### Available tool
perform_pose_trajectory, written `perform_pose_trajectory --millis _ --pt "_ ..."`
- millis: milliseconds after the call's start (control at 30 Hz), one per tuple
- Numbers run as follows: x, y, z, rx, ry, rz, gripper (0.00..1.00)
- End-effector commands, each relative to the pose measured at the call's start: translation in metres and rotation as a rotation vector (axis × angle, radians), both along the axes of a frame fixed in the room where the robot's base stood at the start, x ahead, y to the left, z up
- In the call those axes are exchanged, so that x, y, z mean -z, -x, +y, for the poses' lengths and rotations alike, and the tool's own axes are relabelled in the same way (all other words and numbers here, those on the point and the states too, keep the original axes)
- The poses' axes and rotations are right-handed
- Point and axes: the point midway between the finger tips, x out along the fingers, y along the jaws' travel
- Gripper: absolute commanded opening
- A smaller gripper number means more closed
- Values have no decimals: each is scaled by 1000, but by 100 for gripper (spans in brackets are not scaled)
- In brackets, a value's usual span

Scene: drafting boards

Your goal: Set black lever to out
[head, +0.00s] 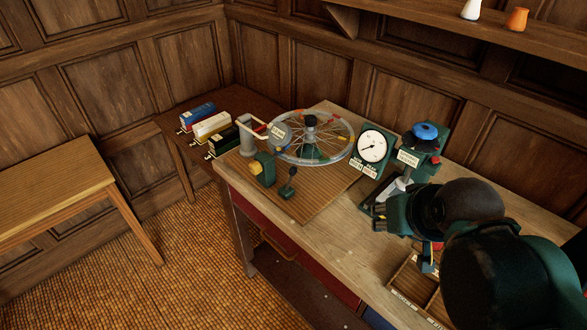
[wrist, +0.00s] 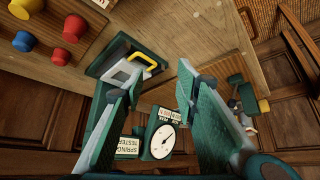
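A wooden rack (head: 408,285) lies at the bench's front right. The board's front is clear.

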Motion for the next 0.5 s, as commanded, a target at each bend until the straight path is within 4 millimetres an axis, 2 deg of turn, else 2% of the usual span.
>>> perform_pose_trajectory --millis 267,500 --pt "-16 -15 9 -13 -12 35 30" --pt "-33 -38 23 -32 -26 88 30"
